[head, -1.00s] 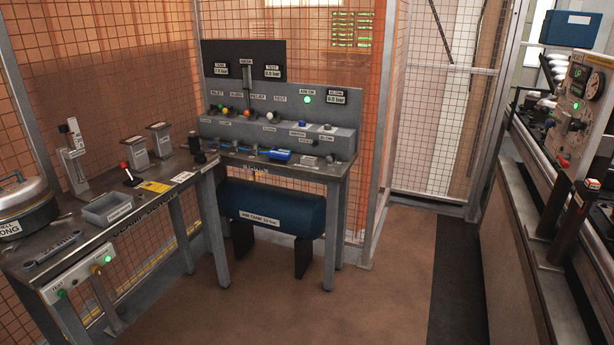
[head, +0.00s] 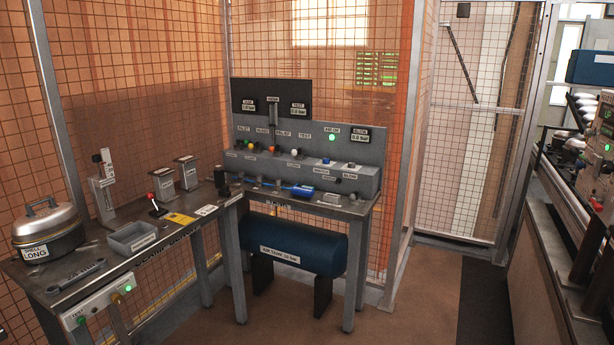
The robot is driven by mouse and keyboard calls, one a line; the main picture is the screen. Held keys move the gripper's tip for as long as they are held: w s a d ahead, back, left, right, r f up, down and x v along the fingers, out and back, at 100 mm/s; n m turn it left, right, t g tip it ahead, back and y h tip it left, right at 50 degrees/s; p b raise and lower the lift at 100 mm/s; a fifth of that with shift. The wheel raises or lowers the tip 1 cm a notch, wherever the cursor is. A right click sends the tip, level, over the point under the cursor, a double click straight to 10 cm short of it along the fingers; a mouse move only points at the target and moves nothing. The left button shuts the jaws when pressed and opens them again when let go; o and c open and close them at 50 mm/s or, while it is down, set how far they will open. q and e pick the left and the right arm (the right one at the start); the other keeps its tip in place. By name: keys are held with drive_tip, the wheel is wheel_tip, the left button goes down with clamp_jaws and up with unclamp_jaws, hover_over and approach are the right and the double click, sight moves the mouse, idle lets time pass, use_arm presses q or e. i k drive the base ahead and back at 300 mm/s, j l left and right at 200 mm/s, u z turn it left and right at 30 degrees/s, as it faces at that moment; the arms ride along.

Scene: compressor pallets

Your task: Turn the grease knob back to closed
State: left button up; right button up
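No knob can be read as the grease knob at this size. A bench panel (head: 355,150) at the middle back carries a row of small coloured knobs under labels, among them a yellow knob (head: 250,146) and an orange knob (head: 271,149). A green lamp (head: 331,137) glows on it. A second upright panel (head: 598,150) with dark knobs is partly cut off at the right edge; its labels are too small to read. Neither of my grippers shows in the head view.
A grey side bench (head: 75,290) at the left holds a lidded pot (head: 48,232), a grey tray (head: 128,243) and a red-topped lever (head: 152,198). A blue air tank (head: 300,245) sits under the panel bench. Brown floor (head: 415,310) is clear between bench and the line at right.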

sight(116, 298)
drive_tip(key=j+u, duration=0.15)
drive_tip(key=u, duration=1.1)
drive_tip(key=i+l, duration=0.05)
